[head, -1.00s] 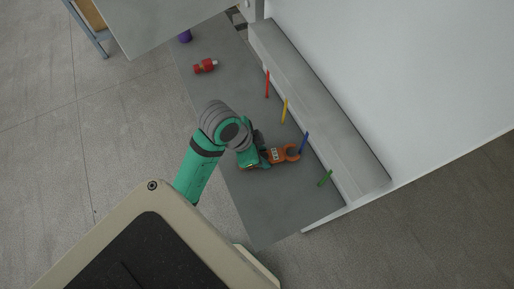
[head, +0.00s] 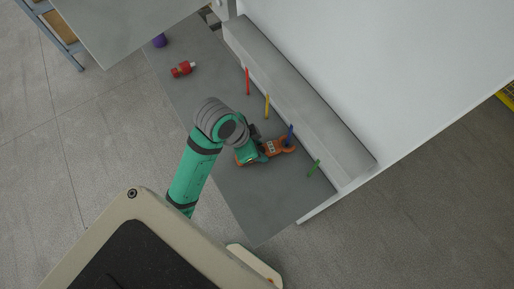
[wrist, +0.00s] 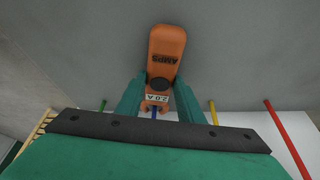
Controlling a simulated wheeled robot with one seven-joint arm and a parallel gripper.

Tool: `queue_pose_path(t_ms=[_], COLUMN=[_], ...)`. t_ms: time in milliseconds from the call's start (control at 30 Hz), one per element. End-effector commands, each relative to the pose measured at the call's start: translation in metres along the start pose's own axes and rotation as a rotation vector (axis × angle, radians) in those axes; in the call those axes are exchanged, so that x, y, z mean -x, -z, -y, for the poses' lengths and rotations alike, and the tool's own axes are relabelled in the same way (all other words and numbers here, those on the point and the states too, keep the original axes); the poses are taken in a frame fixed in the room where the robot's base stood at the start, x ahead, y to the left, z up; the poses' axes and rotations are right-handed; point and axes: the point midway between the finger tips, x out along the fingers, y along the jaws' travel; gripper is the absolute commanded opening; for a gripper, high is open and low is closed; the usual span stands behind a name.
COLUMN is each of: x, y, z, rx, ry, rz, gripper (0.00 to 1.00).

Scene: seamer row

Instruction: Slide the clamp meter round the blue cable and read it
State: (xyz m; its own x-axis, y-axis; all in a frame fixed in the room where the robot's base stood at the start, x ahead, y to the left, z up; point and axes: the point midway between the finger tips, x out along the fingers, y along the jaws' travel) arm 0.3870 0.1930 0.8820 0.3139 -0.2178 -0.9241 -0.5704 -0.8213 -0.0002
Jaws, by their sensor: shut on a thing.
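The orange clamp meter (head: 274,148) is held in my gripper (head: 261,153) above the grey bench, its open jaw pointing at the blue cable (head: 291,131). In the wrist view the meter (wrist: 166,50) lies between my two green fingers (wrist: 158,97), which are shut on its body. Its small display shows upside down and seems to read 2.0 A. The blue cable (wrist: 154,113) shows at the jaw's mouth, between the jaw tips. The cable overlaps the jaw in the head view; how deep it sits inside is too small to tell.
Red (head: 248,81), yellow (head: 267,106) and green (head: 313,168) cables stand in the same row, along the raised grey ledge (head: 300,90). A red bottle (head: 182,70) lies farther up the bench, with a purple object (head: 159,40) beyond it. The bench's lower end is clear.

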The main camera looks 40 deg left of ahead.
Motion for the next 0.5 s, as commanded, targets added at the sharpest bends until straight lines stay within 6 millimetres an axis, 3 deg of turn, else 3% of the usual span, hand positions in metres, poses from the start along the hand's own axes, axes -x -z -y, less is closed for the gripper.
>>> queue_pose_path(t_ms=[167, 200, 267, 500], x=[0.0000, 0.0000, 0.0001, -0.0002], y=[0.0002, 0.0002, 0.0001, 0.0003], z=[0.0000, 0.0000, 0.0000, -0.0002], rx=[0.000, 0.000, 0.000, -0.001], ry=[0.000, 0.000, 0.000, -0.001], rz=[0.000, 0.000, 0.000, 0.000], gripper=[0.01, 0.39, 0.53, 0.56])
